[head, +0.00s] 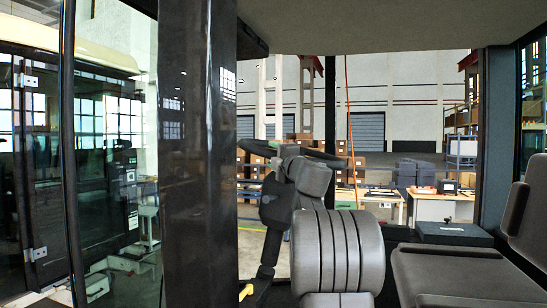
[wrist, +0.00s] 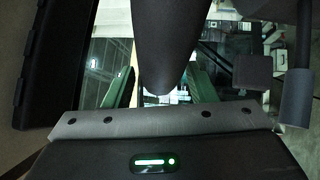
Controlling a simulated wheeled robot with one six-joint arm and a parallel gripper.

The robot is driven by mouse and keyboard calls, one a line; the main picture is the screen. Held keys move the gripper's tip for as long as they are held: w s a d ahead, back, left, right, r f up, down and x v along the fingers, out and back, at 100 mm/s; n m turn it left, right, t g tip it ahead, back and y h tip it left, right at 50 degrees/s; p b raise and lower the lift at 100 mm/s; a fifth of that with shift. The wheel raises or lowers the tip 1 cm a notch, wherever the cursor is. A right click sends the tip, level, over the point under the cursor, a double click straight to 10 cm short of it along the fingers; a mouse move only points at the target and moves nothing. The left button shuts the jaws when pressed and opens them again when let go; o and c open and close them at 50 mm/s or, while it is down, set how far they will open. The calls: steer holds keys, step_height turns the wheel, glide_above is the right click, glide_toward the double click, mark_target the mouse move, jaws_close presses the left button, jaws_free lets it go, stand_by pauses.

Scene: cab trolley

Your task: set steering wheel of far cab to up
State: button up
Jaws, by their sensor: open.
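The cab's steering wheel (head: 328,158) shows in the head view as a thin dark rim, partly hidden behind grey and black parts. I cannot make out its whole outline or its tilt. A dark post (head: 267,272), which may be the steering column, rises from the floor below it. In the wrist view my gripper (wrist: 163,92) is open, with two dark green fingers apart. A thick dark rounded part (wrist: 168,45) comes down from the top between and above the fingers; I cannot tell whether it touches them. My gripper is not clear in the head view.
A dark pillar (head: 197,150) stands left of centre. A grey seat (head: 455,275) is at the right, with a dark box (head: 454,234) behind it. A glazed cab door (head: 35,160) is at the left. Workbenches and shelves stand outside.

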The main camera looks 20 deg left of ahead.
steer(key=b+v, duration=0.4)
steer(key=v, duration=0.9)
steer(key=shift+s, duration=0.2)
